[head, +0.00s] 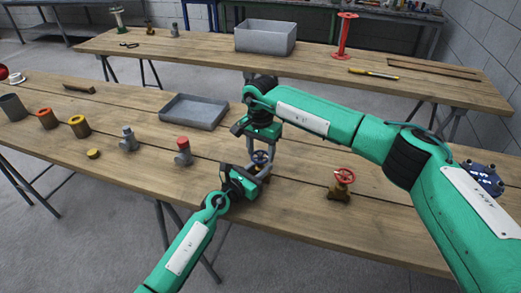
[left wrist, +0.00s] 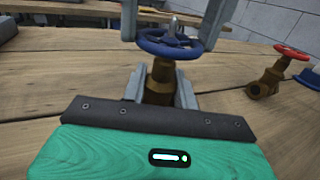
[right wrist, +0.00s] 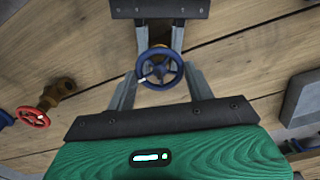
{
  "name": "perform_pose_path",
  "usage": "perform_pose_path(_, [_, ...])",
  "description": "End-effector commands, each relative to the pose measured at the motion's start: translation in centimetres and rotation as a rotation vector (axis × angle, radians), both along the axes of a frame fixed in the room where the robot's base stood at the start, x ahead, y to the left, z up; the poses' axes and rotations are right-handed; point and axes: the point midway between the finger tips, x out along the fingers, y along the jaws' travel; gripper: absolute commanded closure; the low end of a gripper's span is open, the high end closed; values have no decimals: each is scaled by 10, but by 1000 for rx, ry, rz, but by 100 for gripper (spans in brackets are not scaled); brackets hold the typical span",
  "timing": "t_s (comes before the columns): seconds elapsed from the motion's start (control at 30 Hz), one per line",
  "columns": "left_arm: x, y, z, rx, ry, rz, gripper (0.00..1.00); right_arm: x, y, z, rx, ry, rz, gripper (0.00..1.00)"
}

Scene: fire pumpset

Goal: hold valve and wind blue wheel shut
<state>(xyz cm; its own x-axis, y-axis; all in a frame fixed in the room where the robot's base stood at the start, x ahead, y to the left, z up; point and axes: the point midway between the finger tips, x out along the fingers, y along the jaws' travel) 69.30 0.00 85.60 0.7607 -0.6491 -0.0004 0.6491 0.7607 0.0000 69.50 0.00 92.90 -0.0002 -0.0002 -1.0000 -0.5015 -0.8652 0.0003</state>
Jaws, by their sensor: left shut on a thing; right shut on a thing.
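A brass valve with a blue wheel (head: 260,158) stands on the near wooden table. In the left wrist view its brass body (left wrist: 160,80) is between the fingers of my left gripper (head: 250,180), which is shut on it from the near side. The blue wheel (left wrist: 170,43) is on top. My right gripper (head: 264,150) comes down from above, and its fingers are shut on the blue wheel. In the right wrist view the wheel (right wrist: 160,68) shows its spokes and hub between the fingers. The far side of the body is hidden.
A brass valve with a red wheel (head: 342,183) stands to the right. A grey tray (head: 194,111), a red-topped fitting (head: 183,152) and several pipe pieces are to the left. A blue flanged part (head: 484,178) is at the far right. A second table (head: 330,75) stands behind.

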Motion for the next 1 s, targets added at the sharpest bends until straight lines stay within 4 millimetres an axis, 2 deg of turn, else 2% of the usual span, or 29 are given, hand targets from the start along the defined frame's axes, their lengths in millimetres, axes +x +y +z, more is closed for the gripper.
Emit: perform_pose_path(1.0, [0,0,0,1,1,0,100,-1,-1,1,0,0,-965,70])
